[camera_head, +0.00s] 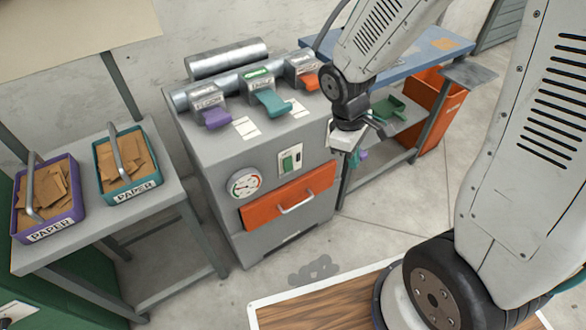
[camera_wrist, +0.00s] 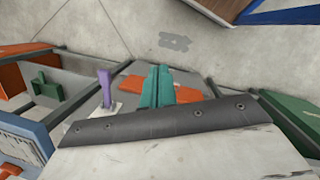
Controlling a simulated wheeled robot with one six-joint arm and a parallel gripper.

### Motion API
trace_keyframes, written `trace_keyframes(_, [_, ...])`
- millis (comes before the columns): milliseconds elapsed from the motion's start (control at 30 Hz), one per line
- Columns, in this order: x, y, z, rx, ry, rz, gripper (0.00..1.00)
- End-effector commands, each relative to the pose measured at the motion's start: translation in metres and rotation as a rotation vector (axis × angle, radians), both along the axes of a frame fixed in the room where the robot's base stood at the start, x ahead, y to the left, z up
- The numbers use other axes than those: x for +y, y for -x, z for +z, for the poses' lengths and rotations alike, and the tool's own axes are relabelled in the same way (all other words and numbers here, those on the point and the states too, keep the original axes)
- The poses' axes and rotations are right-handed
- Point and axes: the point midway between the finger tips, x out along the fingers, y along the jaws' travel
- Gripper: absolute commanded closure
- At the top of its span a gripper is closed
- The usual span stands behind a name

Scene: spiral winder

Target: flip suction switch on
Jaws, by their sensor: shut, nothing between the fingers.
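The suction switch (camera_head: 290,160) is a small green rocker on a pale plate. It sits on the sloping front of the grey machine (camera_head: 215,160), above the orange drawer (camera_head: 290,195) and right of the round gauge. I cannot tell which way the rocker is tilted. My gripper (camera_head: 354,161) is right of the switch in the picture, apart from it, pointing down by the machine's right side. Its teal fingers (camera_wrist: 157,86) are shut together and empty in the wrist view. The switch cannot be made out in the wrist view.
Purple (camera_head: 212,117), teal (camera_head: 272,103) and orange levers stand on the machine top near a metal roller (camera_head: 228,58). The gauge (camera_head: 244,183) is left of the switch. A blue table (camera_head: 430,45) and orange bin (camera_head: 445,115) stand right. Floor in front is clear.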

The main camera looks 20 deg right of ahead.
Motion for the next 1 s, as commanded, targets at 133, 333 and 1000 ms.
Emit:
trace_keyframes(133, [0.007, -0.024, -0.049, -0.002, -0.027, 0.233, 1.00])
trace_keyframes(333, [0.028, -0.058, -0.112, -0.064, -0.095, 0.633, 1.00])
trace_keyframes(1000, [0.070, -0.116, -0.120, -0.316, -0.129, 1.184, 1.00])
